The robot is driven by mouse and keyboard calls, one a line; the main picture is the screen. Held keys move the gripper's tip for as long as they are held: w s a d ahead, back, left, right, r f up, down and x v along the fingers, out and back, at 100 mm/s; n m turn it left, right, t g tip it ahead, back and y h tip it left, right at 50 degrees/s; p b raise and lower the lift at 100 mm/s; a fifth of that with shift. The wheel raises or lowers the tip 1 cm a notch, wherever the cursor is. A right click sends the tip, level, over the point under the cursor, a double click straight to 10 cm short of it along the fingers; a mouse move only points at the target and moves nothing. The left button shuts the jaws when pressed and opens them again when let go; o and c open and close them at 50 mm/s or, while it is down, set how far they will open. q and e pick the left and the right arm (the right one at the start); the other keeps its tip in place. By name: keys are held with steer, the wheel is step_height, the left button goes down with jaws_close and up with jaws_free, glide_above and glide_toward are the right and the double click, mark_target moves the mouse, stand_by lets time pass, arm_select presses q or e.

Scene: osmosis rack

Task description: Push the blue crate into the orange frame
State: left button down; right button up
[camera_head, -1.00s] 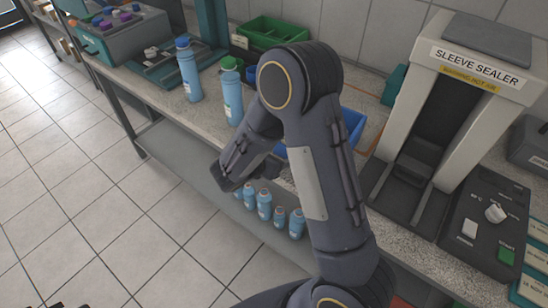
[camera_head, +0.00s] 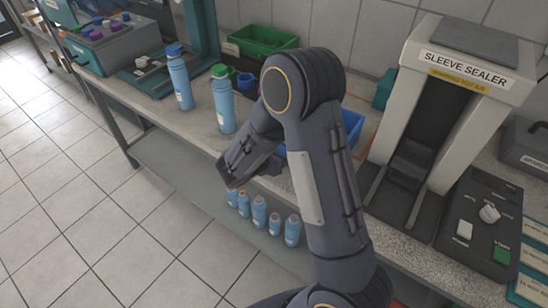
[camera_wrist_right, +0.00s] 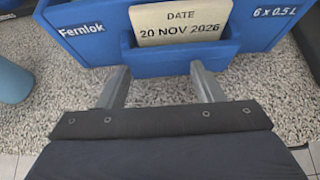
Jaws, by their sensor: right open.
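The blue crate (camera_head: 352,125) stands on the counter in the head view, mostly hidden behind my right arm. In the right wrist view its blue wall (camera_wrist_right: 95,38) fills the top, with a date card in a front pocket. The orange frame shows as a thin orange line (camera_head: 372,138) on the counter beside the crate; the rest is hidden. My right gripper (camera_wrist_right: 158,72) is open and empty, its two fingers pointing at the crate's front below the card. I cannot tell whether the fingertips touch it. My left gripper is not in view.
A sleeve sealer (camera_head: 440,110) stands right of the crate. Two tall blue bottles, one blue-capped (camera_head: 180,80) and one green-capped (camera_head: 223,100), stand left, with a green bin (camera_head: 262,42) behind. Several smaller bottles (camera_head: 259,212) stand on the lower shelf.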

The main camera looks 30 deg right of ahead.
steer(key=shift+w+d, duration=0.3)
steer(key=shift+d, duration=0.4)
steer(key=shift+w+d, duration=0.25)
steer(key=shift+d, duration=0.45)
steer(key=shift+w+d+b, duration=0.2)
steer(key=shift+w+d, duration=0.2)
steer(key=shift+d, duration=0.55)
steer(key=shift+w+d+b, duration=0.15)
steer(key=shift+w+d, duration=0.2)
steer(key=shift+d, duration=0.55)
steer(key=shift+w+d+b, duration=0.2)
steer(key=shift+w+d, duration=0.2)
steer(key=shift+d, duration=0.55)
steer(key=shift+w+d, duration=0.35)
steer(key=shift+d, duration=0.55)
steer(key=shift+w+d+b, duration=0.1)
steer(key=shift+w+d, duration=0.15)
steer(key=shift+d, duration=0.35)
steer(key=shift+w+d+b, duration=0.1)
steer(key=shift+w+d, duration=0.2)
steer(key=shift+d, duration=0.35)
steer(key=shift+w+d+b, duration=0.1)
steer(key=shift+w+d, duration=0.15)
steer(key=shift+d, duration=0.35)
